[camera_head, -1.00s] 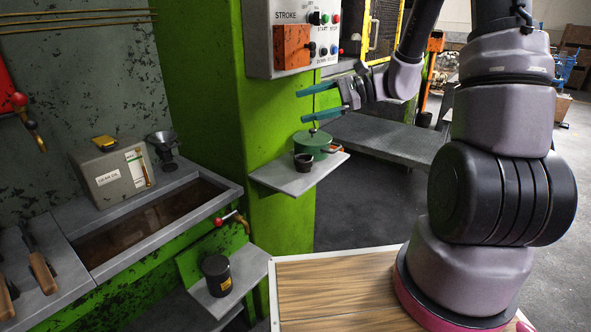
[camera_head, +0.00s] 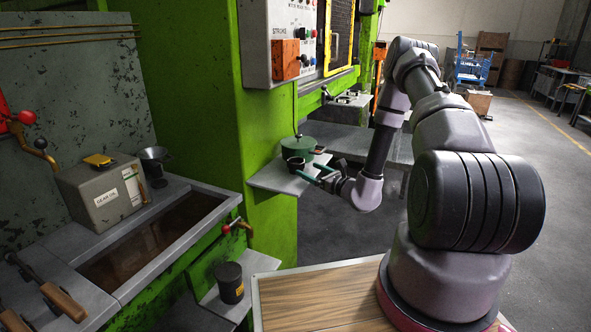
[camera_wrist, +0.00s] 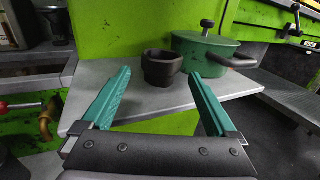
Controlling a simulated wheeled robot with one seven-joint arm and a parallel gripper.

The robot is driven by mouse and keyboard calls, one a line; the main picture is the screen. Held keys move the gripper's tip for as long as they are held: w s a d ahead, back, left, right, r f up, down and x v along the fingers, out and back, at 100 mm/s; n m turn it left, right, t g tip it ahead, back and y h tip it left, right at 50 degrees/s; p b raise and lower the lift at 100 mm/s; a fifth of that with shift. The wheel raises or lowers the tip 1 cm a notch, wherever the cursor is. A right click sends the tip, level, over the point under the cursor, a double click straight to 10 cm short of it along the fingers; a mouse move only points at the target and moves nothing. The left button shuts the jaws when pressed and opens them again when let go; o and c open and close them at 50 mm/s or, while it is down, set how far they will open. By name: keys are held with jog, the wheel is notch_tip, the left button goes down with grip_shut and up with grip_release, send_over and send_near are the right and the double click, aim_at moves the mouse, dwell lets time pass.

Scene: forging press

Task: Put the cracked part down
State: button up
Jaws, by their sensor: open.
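A dark, cup-shaped part (camera_wrist: 162,67) stands upright on a small grey shelf (camera_wrist: 215,92) fixed to the green press column. It also shows in the head view (camera_head: 296,164). I cannot make out a crack in it. My gripper (camera_wrist: 158,92) is open and empty in the wrist view. Its two teal fingers point toward the part, one on each side of it in the picture, with a gap to both. In the head view my gripper (camera_head: 309,171) is at the shelf's right edge, beside the part.
A green lidded pot (camera_wrist: 205,52) with a dark handle stands right behind the part. A control panel (camera_head: 297,40) hangs above the shelf. A grey trough (camera_head: 150,240), a gear oil box (camera_head: 103,193) and a black can (camera_head: 229,282) are at left.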

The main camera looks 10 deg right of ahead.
aim_at(296, 161)
jog(key=x, duration=0.8)
jog(key=shift+d+r, duration=0.1)
jog(key=shift+r, duration=0.3)
grip_shut()
